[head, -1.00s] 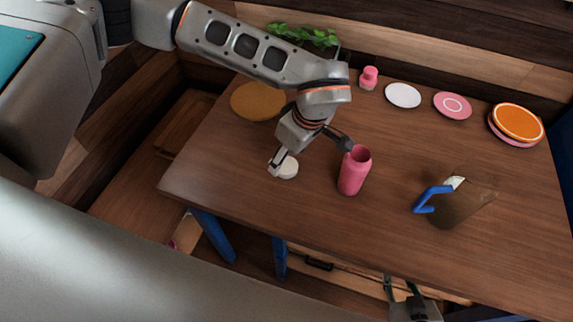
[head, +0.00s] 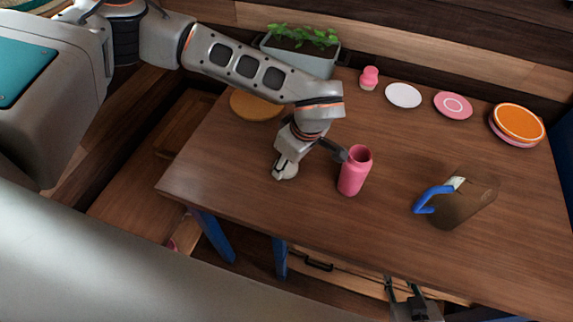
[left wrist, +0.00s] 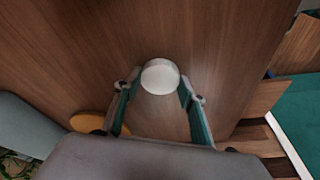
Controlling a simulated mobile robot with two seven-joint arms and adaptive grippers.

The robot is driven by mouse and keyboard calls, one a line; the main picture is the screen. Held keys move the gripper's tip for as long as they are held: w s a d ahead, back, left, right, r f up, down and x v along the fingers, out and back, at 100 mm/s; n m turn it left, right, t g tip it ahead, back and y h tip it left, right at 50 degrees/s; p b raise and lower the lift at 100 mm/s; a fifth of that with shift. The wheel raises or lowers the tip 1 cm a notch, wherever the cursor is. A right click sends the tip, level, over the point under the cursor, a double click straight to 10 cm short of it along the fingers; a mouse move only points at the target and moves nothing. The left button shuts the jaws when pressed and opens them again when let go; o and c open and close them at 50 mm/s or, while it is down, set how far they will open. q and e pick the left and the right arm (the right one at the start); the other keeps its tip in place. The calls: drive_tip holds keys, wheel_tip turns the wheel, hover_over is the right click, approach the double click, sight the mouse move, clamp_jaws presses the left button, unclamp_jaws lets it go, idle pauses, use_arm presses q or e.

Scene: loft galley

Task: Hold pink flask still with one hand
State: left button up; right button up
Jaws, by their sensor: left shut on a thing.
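The pink flask (head: 353,174) stands upright and open-topped on the wooden table, in the middle of the head view. No gripper holds it. A dark part of my left wrist overlaps its rim from the left in the picture. My left gripper (head: 284,172) points down at the table to the left of the flask. It is shut on a round white lid-like piece (left wrist: 160,77), which shows between the fingertips in the left wrist view. My right gripper (head: 403,289) is low at the table's front edge, its fingers apart and empty. The flask does not show in the left wrist view.
Plates (head: 403,95), a small pink shaker-like item (head: 369,77) and a planter (head: 303,55) line the back. A round orange-brown board (head: 252,104) lies behind my left gripper. The front left table is clear.

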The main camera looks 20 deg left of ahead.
sight(288, 167)
use_arm(q)
wheel_tip(288, 167, up, 20)
drive_tip(key=p, duration=0.1)
idle(0.6)
